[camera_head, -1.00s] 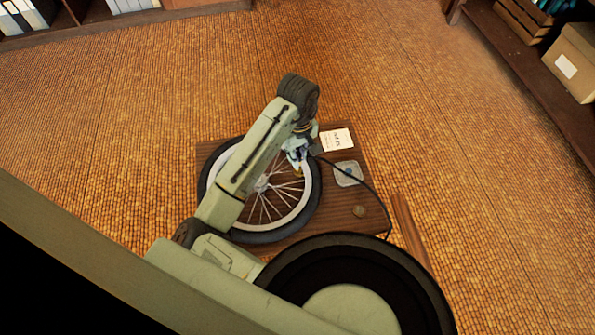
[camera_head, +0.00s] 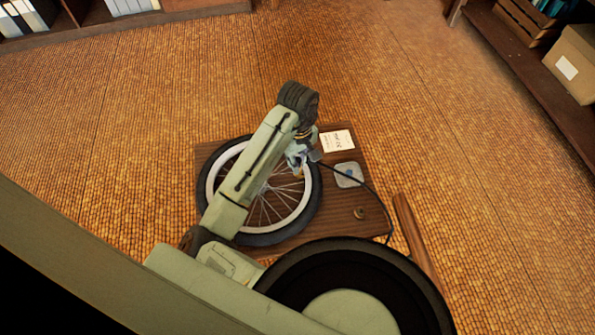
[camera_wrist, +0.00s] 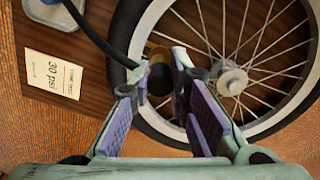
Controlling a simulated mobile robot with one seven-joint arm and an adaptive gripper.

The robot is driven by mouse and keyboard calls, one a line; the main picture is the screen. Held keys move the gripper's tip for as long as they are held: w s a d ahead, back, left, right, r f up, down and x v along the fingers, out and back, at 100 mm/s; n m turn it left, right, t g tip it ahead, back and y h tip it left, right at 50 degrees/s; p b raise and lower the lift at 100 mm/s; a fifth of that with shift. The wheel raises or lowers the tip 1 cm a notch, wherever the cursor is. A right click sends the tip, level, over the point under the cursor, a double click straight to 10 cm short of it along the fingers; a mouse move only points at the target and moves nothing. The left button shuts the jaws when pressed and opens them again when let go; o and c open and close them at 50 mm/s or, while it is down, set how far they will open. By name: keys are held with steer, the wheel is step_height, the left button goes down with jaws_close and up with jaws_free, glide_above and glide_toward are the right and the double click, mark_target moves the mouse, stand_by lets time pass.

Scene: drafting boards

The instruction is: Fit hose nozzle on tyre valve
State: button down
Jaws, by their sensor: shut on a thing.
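The bicycle wheel (camera_head: 234,232) lies flat on a dark wooden board, with a black tyre (camera_wrist: 125,30) and pale rim. The hose nozzle (camera_wrist: 160,77), dark with a brass-coloured part, sits between my fingertips, over the rim's inner edge in the wrist view. A black hose (camera_wrist: 92,34) runs to it from the upper left. My gripper (camera_head: 299,164) is shut on the nozzle; it also shows in the wrist view (camera_wrist: 160,80). I cannot make out the tyre valve, and whether the nozzle touches it cannot be told.
A white card reading "30 psi" (camera_wrist: 53,74) lies on the board (camera_head: 340,210). A wooden strip (camera_head: 410,230) is on the floor. Shelves stand at the far edges.

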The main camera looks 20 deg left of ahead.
steer(key=shift+f+b, duration=0.4)
steer(key=shift+f, duration=0.4)
steer(key=c, duration=1.4)
jaws_free()
steer(key=shift+c, duration=0.2)
step_height(320, 180, up, 12)
